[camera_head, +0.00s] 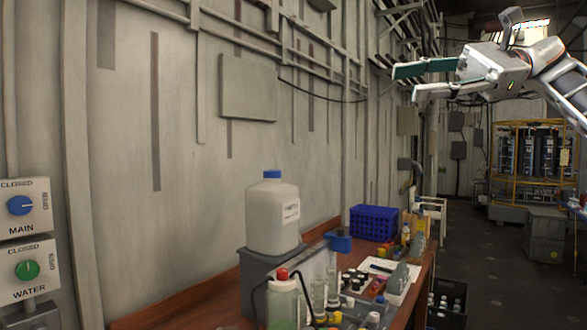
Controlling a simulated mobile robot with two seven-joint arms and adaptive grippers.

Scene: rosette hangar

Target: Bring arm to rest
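My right arm (562,78) comes in from the right edge at the top of the head view. Its gripper (404,82) is held high in the air, with the fingers pointing left. The two fingers are apart with nothing visible between them, so it is open and empty. It shows well above the wooden bench (190,308) and touches nothing that I can see. My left gripper and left arm are not in view.
On the bench are a white jug with a blue cap (272,215), a blue crate (373,223), and several bottles and vials. Two valve panels (24,208) are on the left wall. A yellow-framed rack (533,160) stands behind at right. Dark floor (480,270) lies right of the bench.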

